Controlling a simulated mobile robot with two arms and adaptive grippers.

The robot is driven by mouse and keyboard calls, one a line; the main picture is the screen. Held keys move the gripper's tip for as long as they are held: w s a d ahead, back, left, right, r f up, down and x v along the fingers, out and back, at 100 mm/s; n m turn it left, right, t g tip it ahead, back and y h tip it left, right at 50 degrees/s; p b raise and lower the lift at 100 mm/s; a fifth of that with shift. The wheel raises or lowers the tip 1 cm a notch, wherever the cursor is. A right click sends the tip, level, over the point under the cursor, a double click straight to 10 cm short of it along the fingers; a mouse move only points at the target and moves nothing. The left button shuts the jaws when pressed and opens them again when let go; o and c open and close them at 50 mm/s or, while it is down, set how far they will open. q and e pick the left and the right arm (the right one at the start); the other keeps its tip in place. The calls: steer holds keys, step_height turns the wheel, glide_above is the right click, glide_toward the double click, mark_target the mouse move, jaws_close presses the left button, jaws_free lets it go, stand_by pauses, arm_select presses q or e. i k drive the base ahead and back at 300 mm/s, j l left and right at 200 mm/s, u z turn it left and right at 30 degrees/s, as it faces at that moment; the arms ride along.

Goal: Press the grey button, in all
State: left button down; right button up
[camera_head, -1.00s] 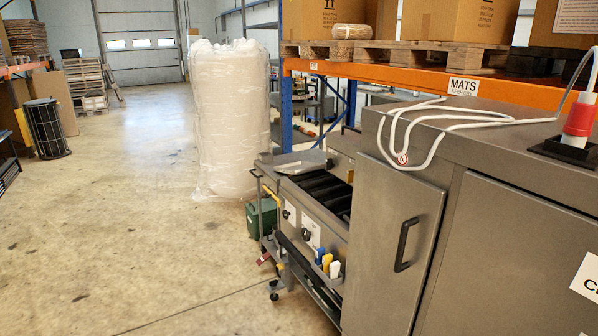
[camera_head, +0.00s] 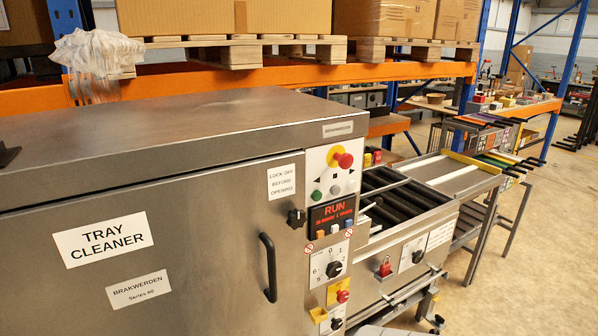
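The tray cleaner (camera_head: 205,215) is a big steel cabinet filling the left and middle of the head view. Its control panel (camera_head: 326,178) is on the right end of the front. A pale grey round button (camera_head: 335,190) sits there, right of a green button (camera_head: 317,195) and below a red mushroom knob on yellow (camera_head: 343,159). Below them a display (camera_head: 331,212) reads RUN in red, its smaller line too small to read. Neither gripper is in view.
A black door handle (camera_head: 269,267) and black latch knob (camera_head: 296,218) stick out left of the panel. Lower are a numbered dial (camera_head: 333,269) and a red knob (camera_head: 343,296). A roller conveyor (camera_head: 398,200) runs off to the right. Open floor (camera_head: 545,250) lies at right.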

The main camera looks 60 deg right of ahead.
mark_target(335, 189)
steer(key=z, duration=2.25)
